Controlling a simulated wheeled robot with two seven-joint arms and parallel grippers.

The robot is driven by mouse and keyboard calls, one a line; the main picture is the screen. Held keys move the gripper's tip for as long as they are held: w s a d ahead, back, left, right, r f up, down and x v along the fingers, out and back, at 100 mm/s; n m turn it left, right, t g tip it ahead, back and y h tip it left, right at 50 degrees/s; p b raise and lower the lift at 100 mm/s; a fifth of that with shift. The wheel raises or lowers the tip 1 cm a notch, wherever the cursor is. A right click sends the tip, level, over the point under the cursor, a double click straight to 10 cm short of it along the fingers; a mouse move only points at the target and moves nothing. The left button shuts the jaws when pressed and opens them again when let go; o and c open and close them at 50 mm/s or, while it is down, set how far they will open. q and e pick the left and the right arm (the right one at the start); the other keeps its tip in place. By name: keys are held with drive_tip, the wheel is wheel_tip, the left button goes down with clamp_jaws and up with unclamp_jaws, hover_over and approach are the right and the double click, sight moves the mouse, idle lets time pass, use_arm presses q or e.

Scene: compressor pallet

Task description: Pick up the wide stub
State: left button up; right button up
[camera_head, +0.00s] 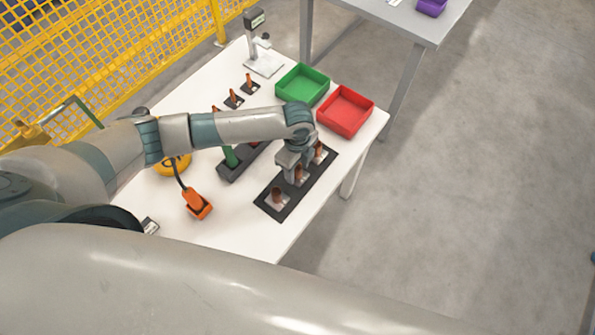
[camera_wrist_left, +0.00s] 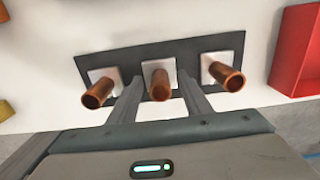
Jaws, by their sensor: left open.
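Three copper stubs stand on pale square plates in a dark strip (camera_head: 269,208) on the white table. The near stub (camera_head: 277,194) shows left in the wrist view (camera_wrist_left: 97,96). The far stub (camera_head: 319,151) shows right in the wrist view (camera_wrist_left: 224,75). The middle stub (camera_wrist_left: 159,84) lies between the fingers of my left gripper (camera_wrist_left: 159,77), with gaps at both sides. I cannot tell surely which stub is the wide one. My left gripper (camera_head: 297,171) is open, reaching down over the strip's middle and partly hiding the middle stub. My right gripper is not in view.
A red bin (camera_head: 346,111) and a green bin (camera_head: 302,85) stand beyond the strip. A dark green-handled holder (camera_head: 232,171) and an orange tool (camera_head: 197,203) lie left. A scale stand (camera_head: 262,66) is at the back. Yellow fencing (camera_head: 130,55) borders the left.

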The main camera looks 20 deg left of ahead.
drive_tip(key=shift+d, duration=0.1)
idle(0.3)
use_arm(q)
clamp_jaws()
use_arm(e)
drive_tip(key=shift+d, duration=0.25)
use_arm(q)
drive_tip(key=shift+r, duration=0.15)
drive_tip(key=shift+r+b, duration=0.35)
drive_tip(key=shift+r, duration=0.2)
wheel_tip(320, 180, up, 2)
drive_tip(key=shift+w+r+b, duration=0.1)
drive_tip(key=shift+r+b, duration=0.05)
drive_tip(key=shift+b, duration=0.4)
drive_tip(key=s+d+r+b, duration=0.3)
drive_tip(key=d+r, duration=0.4)
drive_tip(key=d, duration=0.4)
drive_tip(key=shift+d+r, duration=0.2)
use_arm(e)
wheel_tip(320, 180, down, 5)
drive_tip(key=shift+f, duration=0.1)
